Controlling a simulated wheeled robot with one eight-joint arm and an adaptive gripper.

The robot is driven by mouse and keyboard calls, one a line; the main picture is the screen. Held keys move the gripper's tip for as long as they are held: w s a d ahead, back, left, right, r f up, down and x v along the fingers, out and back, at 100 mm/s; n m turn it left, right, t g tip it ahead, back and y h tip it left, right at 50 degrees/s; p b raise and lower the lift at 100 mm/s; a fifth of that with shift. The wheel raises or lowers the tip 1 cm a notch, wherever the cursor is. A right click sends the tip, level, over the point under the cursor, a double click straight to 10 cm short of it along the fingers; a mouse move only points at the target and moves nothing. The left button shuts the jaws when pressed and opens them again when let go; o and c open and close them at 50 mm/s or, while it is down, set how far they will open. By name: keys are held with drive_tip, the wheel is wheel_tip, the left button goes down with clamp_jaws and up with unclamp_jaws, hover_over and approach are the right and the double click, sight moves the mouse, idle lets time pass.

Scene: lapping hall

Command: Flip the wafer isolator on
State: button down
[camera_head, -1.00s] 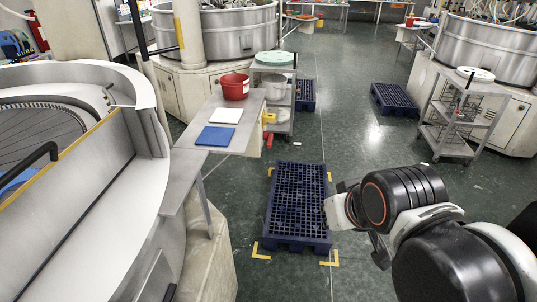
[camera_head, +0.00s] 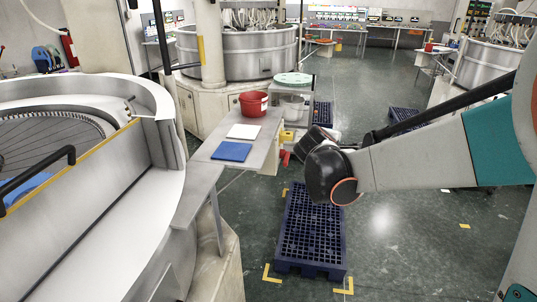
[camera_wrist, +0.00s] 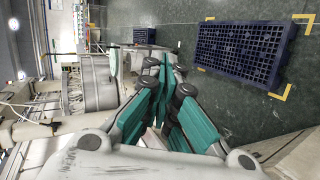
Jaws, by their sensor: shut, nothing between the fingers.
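I cannot make out a switch that is clearly the wafer isolator in either view. A wall of control panels (camera_head: 345,15) shows small and far off at the back of the head view, too small to read single switches. My gripper (camera_wrist: 163,64) shows in the wrist view with its teal fingers drawn together at the tips and nothing between them. In the head view my arm reaches in from the right above the floor; I cannot clearly pick out the fingers there.
A blue pallet (camera_head: 311,238) lies on the green floor below my arm. A side table (camera_head: 208,168) holds a red bucket (camera_head: 254,104), a white board (camera_head: 243,131) and a blue board (camera_head: 231,152). A large round machine (camera_head: 90,200) fills the left. Floor at right is open.

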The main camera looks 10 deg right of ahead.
drive_tip(key=w+a+f+n+t+h+b, duration=0.1)
drive_tip(key=w+a+f+n+t, duration=0.1)
drive_tip(key=w+f+n, duration=0.45)
drive_tip(key=w+a+f+n+t+h+b, duration=0.1)
drive_tip(key=w+a+f+n+t, duration=0.15)
drive_tip(key=w+f, duration=0.55)
drive_tip(key=w+a+f+n+t+y, duration=0.1)
drive_tip(key=a+f+n, duration=0.1)
drive_tip(key=f+n, duration=0.2)
drive_tip(key=a+f+n+t+b, duration=0.1)
drive_tip(key=a+f+n+t, duration=0.1)
drive_tip(key=f, duration=0.7)
drive_tip(key=w+a+f+n+t+y, duration=0.1)
drive_tip(key=a+f+n, duration=0.2)
drive_tip(key=f+n, duration=0.3)
drive_tip(key=shift+w+a+f+y+b, duration=0.3)
drive_tip(key=shift+a+f+b, duration=0.1)
drive_tip(key=shift+f, duration=0.35)
drive_tip(key=shift+t, duration=0.25)
drive_tip(key=w+d+r+b, duration=0.3)
drive_tip(key=w+r, duration=0.3)
drive_tip(key=w, duration=0.3)
drive_tip(key=shift+w+r+b, duration=0.15)
drive_tip(key=shift+r+b, duration=0.1)
drive_tip(key=shift+b, duration=0.45)
